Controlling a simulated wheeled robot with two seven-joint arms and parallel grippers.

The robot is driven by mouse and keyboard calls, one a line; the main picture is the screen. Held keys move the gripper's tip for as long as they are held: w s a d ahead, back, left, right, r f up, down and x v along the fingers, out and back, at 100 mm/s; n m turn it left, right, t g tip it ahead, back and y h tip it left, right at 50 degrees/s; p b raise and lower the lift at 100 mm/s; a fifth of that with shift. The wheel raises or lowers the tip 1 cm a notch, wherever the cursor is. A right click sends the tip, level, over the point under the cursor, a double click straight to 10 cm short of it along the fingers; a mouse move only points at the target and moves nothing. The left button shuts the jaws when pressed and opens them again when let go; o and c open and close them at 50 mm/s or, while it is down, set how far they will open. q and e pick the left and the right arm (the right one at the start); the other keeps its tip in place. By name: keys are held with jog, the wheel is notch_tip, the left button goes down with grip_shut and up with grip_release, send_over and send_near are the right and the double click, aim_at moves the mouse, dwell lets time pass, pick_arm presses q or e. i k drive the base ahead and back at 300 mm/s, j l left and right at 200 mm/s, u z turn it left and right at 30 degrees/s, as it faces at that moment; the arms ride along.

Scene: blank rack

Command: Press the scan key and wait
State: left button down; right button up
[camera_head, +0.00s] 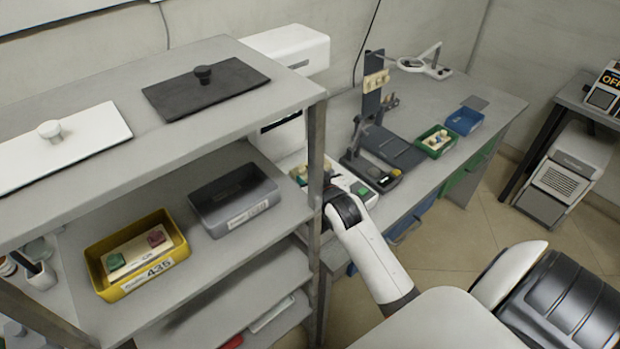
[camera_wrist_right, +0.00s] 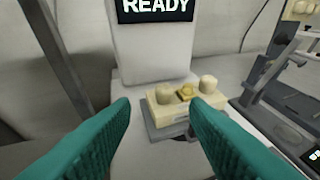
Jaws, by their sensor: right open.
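A white machine (camera_head: 287,48) stands behind the rack. Its screen (camera_wrist_right: 155,9) reads READY in the right wrist view. A cream block (camera_wrist_right: 186,104) with two round knobs and a yellow square piece between them sits on a grey plate on the machine's white base. A small green key (camera_head: 359,188) shows on the base's right part in the head view; I cannot read its marking. My right gripper (camera_wrist_right: 160,104) is open, its teal fingers spread in front of the block with nothing between them. In the head view the rack post partly hides it. My left gripper is out of view.
The rack post (camera_head: 316,150) stands close to my right arm. The shelf holds a yellow bin (camera_head: 180,248) with a cream part and a grey bin (camera_head: 234,222). The bench beyond holds a dark fixture (camera_head: 385,145), a green bin (camera_head: 447,146) and a blue bin (camera_head: 464,121).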

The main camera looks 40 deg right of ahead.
aim_at(362, 191)
jog(key=z, duration=1.35)
